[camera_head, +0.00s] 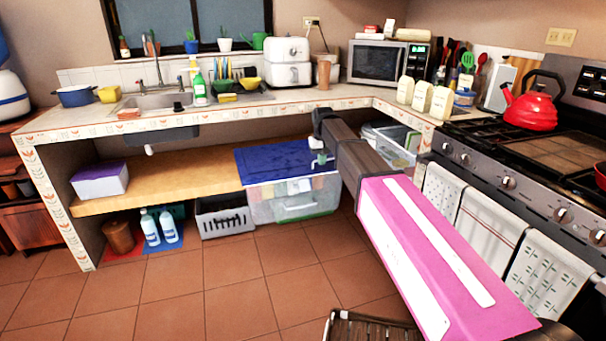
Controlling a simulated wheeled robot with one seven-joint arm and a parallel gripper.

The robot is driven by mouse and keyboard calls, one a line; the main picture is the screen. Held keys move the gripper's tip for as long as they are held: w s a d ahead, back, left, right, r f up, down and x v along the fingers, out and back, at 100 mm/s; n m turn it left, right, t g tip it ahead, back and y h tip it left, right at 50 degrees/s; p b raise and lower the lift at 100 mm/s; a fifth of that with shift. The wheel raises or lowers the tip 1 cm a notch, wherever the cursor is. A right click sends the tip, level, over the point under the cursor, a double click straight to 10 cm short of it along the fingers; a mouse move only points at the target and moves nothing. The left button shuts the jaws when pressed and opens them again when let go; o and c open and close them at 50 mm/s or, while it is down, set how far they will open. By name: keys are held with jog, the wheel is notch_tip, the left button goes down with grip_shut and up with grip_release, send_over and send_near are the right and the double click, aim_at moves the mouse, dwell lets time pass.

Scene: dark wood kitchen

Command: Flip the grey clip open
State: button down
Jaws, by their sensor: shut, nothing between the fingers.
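A clear storage box (262,209) with a blue lid (275,166) stands on the floor beneath the counter. A pale grey bar (300,207) on its front may be the grey clip, but it is too small to tell whether it is open or shut. My arm reaches in from the lower right, and its dark end hangs over the right part of the lid. My gripper (320,160) shows small and grey-green at that end, shut and empty. I cannot tell whether it touches the lid.
A grey crate (225,222) stands left of the box, near a wooden shelf (170,182). Another clear bin (398,148) is behind my arm at right. The stove (500,180) borders the right side. The tiled floor (190,285) in front is mostly clear.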

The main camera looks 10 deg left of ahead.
jog(key=n, duration=0.1)
send_near(303, 173)
jog(key=s+f, duration=0.1)
jog(key=f, duration=0.1)
jog(key=s+f, duration=0.1)
jog(key=f, duration=0.1)
jog(key=s+f, duration=0.1)
jog(key=f, duration=0.1)
jog(key=shift+s+d+f, duration=0.25)
jog(key=shift+d, duration=0.1)
jog(key=shift+s+d+f, duration=0.15)
jog(key=shift+s+f, duration=0.15)
jog(key=shift+f, duration=0.1)
jog(key=shift+s+d, duration=0.15)
jog(key=shift+s, duration=0.1)
